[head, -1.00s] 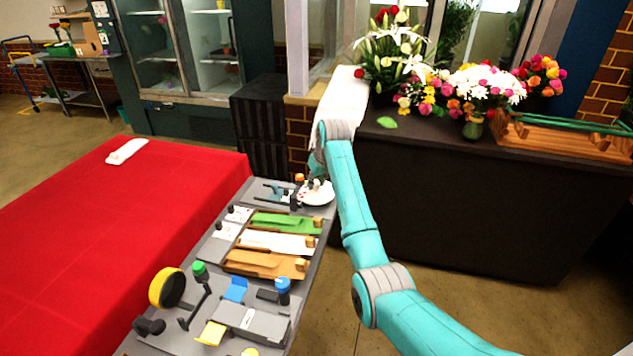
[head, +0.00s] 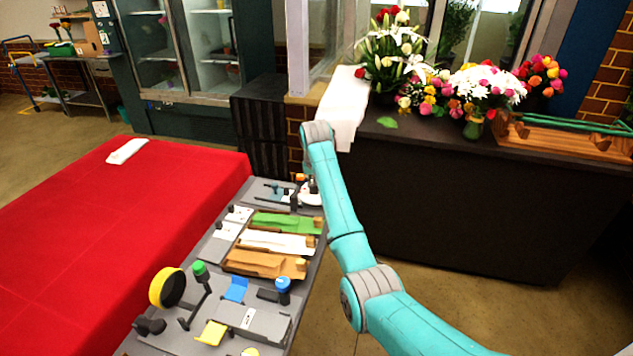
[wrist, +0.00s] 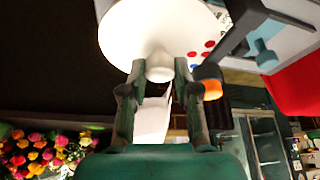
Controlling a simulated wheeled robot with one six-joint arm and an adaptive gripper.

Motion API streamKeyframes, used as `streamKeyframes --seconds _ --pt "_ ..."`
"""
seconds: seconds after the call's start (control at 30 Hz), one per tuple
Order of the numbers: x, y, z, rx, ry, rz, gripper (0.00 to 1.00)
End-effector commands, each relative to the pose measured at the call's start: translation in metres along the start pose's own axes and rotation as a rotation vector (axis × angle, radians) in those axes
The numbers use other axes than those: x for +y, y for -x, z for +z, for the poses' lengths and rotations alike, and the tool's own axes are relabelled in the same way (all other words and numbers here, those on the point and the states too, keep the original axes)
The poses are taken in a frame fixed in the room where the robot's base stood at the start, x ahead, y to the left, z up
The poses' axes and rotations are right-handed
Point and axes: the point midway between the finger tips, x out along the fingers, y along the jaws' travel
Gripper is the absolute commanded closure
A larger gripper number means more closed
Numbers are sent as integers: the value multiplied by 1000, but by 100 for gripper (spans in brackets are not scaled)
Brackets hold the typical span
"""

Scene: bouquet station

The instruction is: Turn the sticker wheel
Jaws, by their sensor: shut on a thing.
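The sticker wheel (wrist: 152,28) is a white disc with a pale knob (wrist: 160,66), at the top of the wrist view. Red dots (wrist: 207,46) show near its right edge. My gripper (wrist: 160,72) is shut on the knob, one finger on each side of it. In the head view the sticker wheel (head: 310,198) sits at the far end of the grey bench, partly covered by my arm. My gripper is hidden behind my arm there.
An orange and black knob (wrist: 208,82) stands close beside my right finger. The grey bench (head: 210,247) also carries green, white and brown trays and small tools. A red-covered table (head: 90,230) lies to the left. A dark counter (head: 460,210) with flowers stands right.

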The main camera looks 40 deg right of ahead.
Motion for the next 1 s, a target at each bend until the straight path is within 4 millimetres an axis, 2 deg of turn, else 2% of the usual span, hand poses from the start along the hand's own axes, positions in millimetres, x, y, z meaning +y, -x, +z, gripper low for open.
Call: streamKeyframes --seconds 0.7,1.0 --pt "-4 0 -1 -2 -623 261 100" --pt "-4 0 -2 -1 -835 348 100"
